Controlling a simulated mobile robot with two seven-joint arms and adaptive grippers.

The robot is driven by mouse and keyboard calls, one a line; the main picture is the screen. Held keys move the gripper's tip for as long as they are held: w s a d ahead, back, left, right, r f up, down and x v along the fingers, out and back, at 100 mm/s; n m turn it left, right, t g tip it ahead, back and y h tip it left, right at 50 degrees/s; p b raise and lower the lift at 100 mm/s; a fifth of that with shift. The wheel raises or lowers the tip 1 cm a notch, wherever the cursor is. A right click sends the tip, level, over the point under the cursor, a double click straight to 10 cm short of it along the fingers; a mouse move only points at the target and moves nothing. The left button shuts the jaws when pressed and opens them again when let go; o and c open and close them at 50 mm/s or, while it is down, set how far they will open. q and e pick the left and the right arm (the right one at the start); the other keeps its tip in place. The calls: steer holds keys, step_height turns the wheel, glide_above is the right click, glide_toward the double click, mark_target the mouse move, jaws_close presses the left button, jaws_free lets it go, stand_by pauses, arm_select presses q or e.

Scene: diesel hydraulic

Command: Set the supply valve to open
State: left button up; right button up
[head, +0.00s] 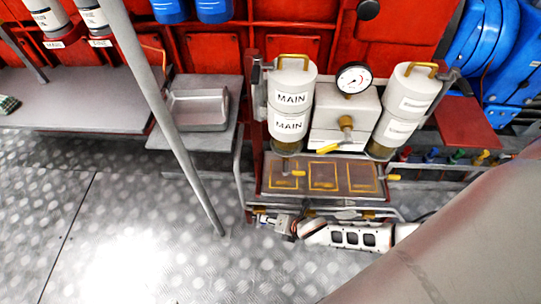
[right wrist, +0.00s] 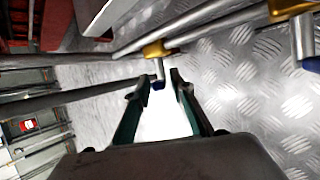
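No label reading "supply" is legible, so I cannot tell which valve is the supply valve. In the head view a valve with a yellow lever (head: 329,149) sits under the pressure gauge (head: 354,78). Smaller yellow handles show below the left canister (head: 298,173) and the right canister (head: 393,177). My right gripper (head: 264,219) is low in front of the tray. In the right wrist view my right gripper (right wrist: 157,88) has its fingers apart. A yellow fitting (right wrist: 155,49) with a blue-tipped stem stands at the fingertips; I cannot tell whether they touch. My left gripper is not in view.
A canister labelled MAIN (head: 291,98) and another white canister (head: 405,108) flank the gauge block. A brown tray (head: 323,178) lies below. A grey pole (head: 160,100) slants across the left. A metal pan (head: 198,108) sits on a shelf. Patterned floor (head: 100,230) is clear at left.

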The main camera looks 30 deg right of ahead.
stand_by(0.3)
steer(key=shift+r, duration=0.1)
steer(key=v, duration=1.2)
